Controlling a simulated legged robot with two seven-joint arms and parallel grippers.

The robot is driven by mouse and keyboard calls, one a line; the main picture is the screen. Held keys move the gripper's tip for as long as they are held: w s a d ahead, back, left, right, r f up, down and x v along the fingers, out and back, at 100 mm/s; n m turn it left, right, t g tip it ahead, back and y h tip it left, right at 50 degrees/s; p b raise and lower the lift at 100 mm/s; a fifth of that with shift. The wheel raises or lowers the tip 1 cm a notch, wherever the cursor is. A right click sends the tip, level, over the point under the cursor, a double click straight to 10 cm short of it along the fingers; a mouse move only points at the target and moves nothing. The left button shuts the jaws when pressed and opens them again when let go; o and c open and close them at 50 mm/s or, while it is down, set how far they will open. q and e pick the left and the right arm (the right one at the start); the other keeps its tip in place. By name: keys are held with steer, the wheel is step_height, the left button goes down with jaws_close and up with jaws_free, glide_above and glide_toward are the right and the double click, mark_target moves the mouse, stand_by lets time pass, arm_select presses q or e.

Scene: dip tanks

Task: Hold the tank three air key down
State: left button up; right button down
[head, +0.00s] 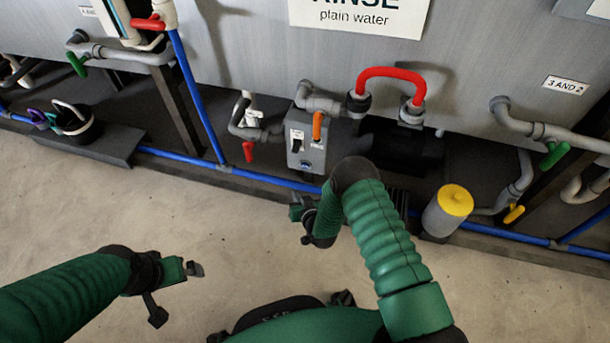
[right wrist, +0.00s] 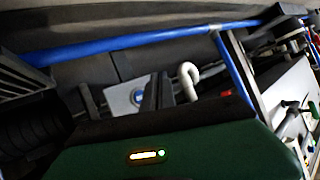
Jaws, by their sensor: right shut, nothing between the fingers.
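A grey box (head: 305,150) sits under the tank marked RINSE plain water (head: 250,60), which lies between a sign ending in 3 AND 2 and one starting with 4. The box carries a small black switch-like key (head: 297,145), an orange lever (head: 317,125) and a blue round mark. I cannot read which part is the air key. My right gripper (head: 300,225) is shut and empty, below and in front of the box, apart from it. In the right wrist view the box (right wrist: 122,100) shows partly behind the dark fingers (right wrist: 157,92). My left gripper (head: 178,290) is open and empty over the floor.
A blue pipe (head: 270,181) runs low along the tanks. A red hose (head: 390,72) arches above right of the box. A yellow-capped canister (head: 445,212) stands to the right. A black bucket (head: 75,125) is at the left. The concrete floor in front is clear.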

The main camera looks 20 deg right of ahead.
steer(key=shift+r, duration=0.15)
steer(key=w+d+b, duration=0.4)
steer(key=w+d, duration=0.1)
steer(key=w, duration=0.2)
steer(key=shift+w, duration=0.2)
stand_by(2.0)
steer(key=shift+w+d+b, duration=0.2)
steer(key=shift+w+b, duration=0.1)
